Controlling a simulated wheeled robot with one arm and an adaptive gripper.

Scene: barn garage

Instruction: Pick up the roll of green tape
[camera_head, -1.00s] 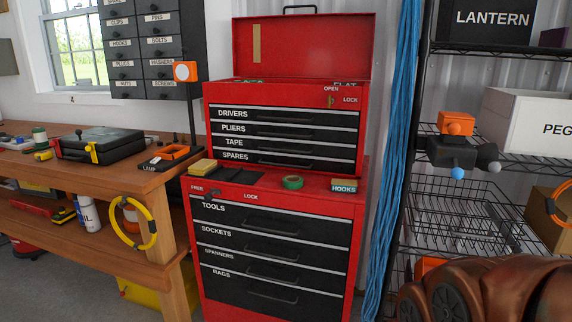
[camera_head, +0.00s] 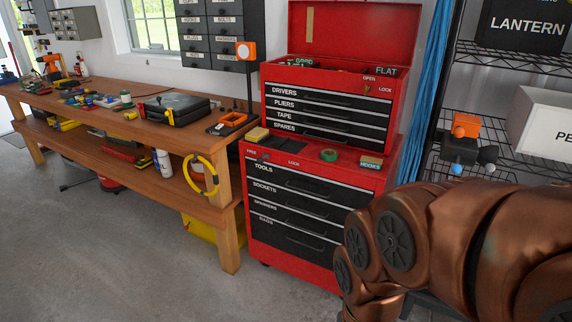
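The roll of green tape (camera_head: 329,155) lies flat on the red ledge of the lower tool chest (camera_head: 340,174), in front of the upper tool box. It sits left of a small box marked HOOKS (camera_head: 371,162) and right of a dark mat. Nothing covers it. My copper-coloured arm fills the lower right of the view, apart from the tape. My gripper is not in view.
A wooden workbench (camera_head: 225,190) with tools and a black case (camera_head: 175,108) stands left of the chest. A yellow cable coil (camera_head: 201,175) hangs at its end. Wire shelving (camera_head: 515,60) stands at right. The concrete floor (camera_head: 120,240) at front left is clear.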

